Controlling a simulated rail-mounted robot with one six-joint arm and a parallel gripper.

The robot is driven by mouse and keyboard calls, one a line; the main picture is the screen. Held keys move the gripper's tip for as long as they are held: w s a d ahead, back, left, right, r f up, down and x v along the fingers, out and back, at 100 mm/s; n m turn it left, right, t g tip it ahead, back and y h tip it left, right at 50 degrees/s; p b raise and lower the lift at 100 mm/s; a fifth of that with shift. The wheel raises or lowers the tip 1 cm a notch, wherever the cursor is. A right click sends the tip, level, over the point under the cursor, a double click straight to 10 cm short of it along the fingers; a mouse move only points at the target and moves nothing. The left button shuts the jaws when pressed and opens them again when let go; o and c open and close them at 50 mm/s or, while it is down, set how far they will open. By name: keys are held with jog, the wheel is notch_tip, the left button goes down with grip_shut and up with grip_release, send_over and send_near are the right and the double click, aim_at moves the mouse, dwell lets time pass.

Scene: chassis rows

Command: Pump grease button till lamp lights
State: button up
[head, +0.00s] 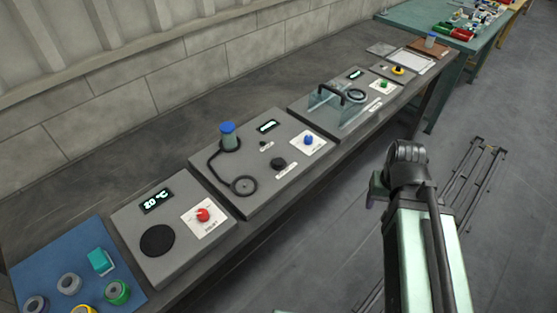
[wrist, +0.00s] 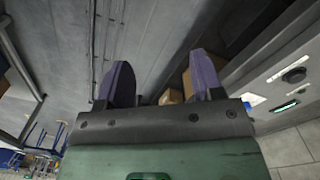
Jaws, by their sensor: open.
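A grey console (head: 225,190) in the middle of the bench carries a blue-capped cylinder (head: 228,135) with a black hose, a black button (head: 278,164), a blue knob (head: 308,141) on a white plate, and a small lit green display (head: 267,126). Its labels are too small to read, so I cannot tell which control is the grease button or which part is the lamp. My gripper (wrist: 160,82) shows two purple fingers spread apart with nothing between them. In the head view my arm stands right of the bench, over the floor, apart from the consoles.
Left is a console with a red knob (head: 203,215) and a blue mat (head: 50,255) with tape rolls. Right is a console with a clear cover and black handle (head: 334,94). A green table (head: 400,18) stands beyond. The floor (head: 310,250) beside the bench is mostly clear.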

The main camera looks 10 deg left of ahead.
jog(key=shift+c, duration=1)
jog(key=shift+n, duration=0.5)
jog(key=a, duration=0.1)
jog(key=w+a+r+p, duration=0.1)
jog(key=a, duration=0.1)
jog(key=shift+w+a+r, duration=0.15)
jog(key=shift+a, duration=0.25)
jog(key=c, duration=0.5)
jog(key=shift+n, duration=0.5)
jog(key=w+a, duration=0.2)
jog(key=a, duration=0.1)
jog(key=w+a+r+p, duration=0.1)
jog(key=w+a, duration=0.2)
jog(key=a, duration=0.1)
jog(key=w+a+r+p, duration=0.1)
jog(key=w+a, duration=0.2)
jog(key=a, duration=0.1)
jog(key=shift+a, duration=0.1)
grip_shut()
jog(key=w+a+m, duration=0.4)
jog(key=w+a, duration=0.1)
jog(key=a, duration=0.3)
jog(key=w+a+r+m+p, duration=0.1)
jog(key=w+a+m, duration=0.3)
jog(key=a, duration=0.4)
jog(key=shift+w+m, duration=0.4)
jog(key=shift+w, duration=0.2)
jog(key=shift+r, duration=0.1)
